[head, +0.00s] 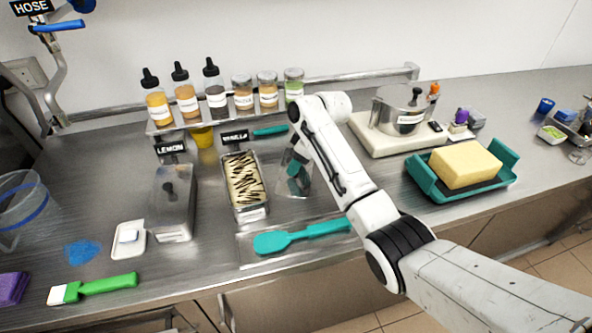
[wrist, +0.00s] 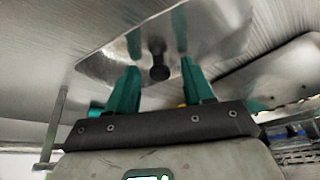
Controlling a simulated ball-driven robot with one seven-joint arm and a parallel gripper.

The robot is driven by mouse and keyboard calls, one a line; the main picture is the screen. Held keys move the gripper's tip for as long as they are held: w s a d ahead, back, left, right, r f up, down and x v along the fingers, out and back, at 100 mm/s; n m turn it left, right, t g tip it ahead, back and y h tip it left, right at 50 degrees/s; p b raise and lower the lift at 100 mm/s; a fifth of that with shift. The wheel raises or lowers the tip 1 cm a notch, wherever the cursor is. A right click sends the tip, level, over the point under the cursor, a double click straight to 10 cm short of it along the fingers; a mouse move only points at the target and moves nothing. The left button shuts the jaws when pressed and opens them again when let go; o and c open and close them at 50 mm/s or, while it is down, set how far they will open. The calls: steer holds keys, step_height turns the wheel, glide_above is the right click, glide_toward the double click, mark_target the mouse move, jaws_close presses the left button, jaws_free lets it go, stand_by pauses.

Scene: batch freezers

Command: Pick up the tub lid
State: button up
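The tub lid (wrist: 110,62) is a shiny metal plate with a black knob (wrist: 158,72) in the wrist view. In the head view the lid (head: 305,186) lies on the steel counter just right of the open vanilla tub (head: 237,210), partly hidden by my arm. My gripper (wrist: 157,68) has teal fingers spread apart, with the knob in the gap between them and clear space at each side. It also shows over the lid in the head view (head: 296,170).
A lidded lemon tub (head: 172,205) stands left of the vanilla tub. A teal spatula (head: 300,233) lies in front on a tray. Bottles and jars (head: 215,97) line a rack behind. A scale (head: 385,135) and a teal tray with a yellow block (head: 466,165) stand right.

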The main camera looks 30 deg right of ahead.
jaws_close()
steer(key=shift+r, duration=0.2)
stand_by(0.3)
